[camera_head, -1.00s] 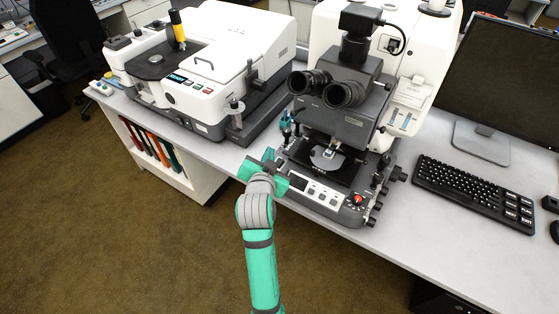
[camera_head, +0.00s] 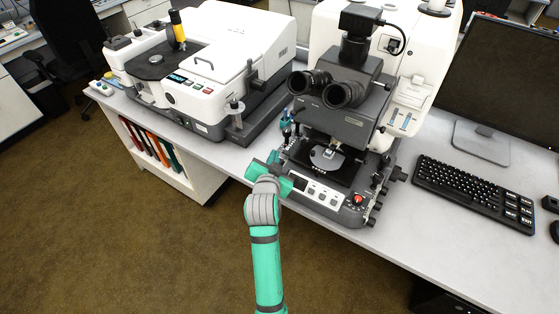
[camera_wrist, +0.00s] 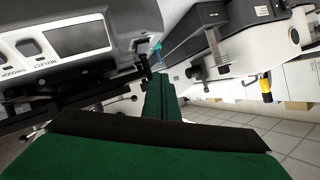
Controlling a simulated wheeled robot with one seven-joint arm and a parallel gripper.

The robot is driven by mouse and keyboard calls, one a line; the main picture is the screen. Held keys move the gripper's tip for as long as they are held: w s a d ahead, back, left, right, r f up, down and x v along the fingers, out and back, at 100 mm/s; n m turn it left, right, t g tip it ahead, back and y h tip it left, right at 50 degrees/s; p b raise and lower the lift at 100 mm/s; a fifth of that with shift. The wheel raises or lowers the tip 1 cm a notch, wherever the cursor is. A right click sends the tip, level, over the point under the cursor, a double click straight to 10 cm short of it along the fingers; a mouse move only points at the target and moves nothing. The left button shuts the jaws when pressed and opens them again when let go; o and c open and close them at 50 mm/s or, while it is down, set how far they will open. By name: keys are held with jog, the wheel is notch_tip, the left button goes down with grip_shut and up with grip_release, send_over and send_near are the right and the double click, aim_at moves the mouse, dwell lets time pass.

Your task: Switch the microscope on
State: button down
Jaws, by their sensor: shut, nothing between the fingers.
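The microscope (camera_head: 352,120) stands on the bench, with black eyepieces and a dark stage. Its front panel (camera_head: 318,193) has a small dark screen, several pale buttons and a red-marked knob (camera_head: 357,199) at the right end. My gripper (camera_head: 277,160) is at the left front corner of the microscope base, beside the panel's screen end. Contact with the base cannot be told.
A white instrument (camera_head: 215,70) with a yellow-topped part stands left of the microscope. A keyboard (camera_head: 474,192) and monitor (camera_head: 505,75) are to the right. The bench front (camera_head: 420,262) right of the microscope is clear. A shelf with binders (camera_head: 152,142) is under the bench.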

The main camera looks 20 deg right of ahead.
jog(key=shift+w+d+f, duration=0.15)
jog(key=shift+d+f, duration=0.05)
jog(key=shift+f, duration=0.35)
jog(key=shift+w+d+f, duration=0.2)
jog(key=shift+d+f, duration=0.05)
jog(key=shift+f, duration=0.3)
jog(key=shift+w+d+f, duration=0.15)
jog(key=shift+d+f, duration=0.05)
jog(key=shift+f, duration=0.35)
jog(key=shift+f, duration=0.15)
dwell(0.8)
jog(key=shift+w+d+f, duration=0.15)
jog(key=shift+f, duration=0.1)
jog(key=shift+w+d+f, duration=0.1)
jog(key=shift+f, duration=0.15)
dwell(0.7)
jog(key=shift+r, duration=0.1)
jog(key=shift+s+a+r, duration=0.2)
jog(key=shift+a+r, duration=0.05)
jog(key=shift+r, duration=0.3)
jog(key=shift+r, duration=0.1)
jog(key=r, duration=0.1)
jog(key=s+a+r, duration=0.1)
jog(key=r, duration=0.2)
jog(key=shift+s+a+r, duration=0.15)
jog(key=shift+s+a, duration=0.05)
jog(key=shift+a, duration=0.2)
dwell(0.3)
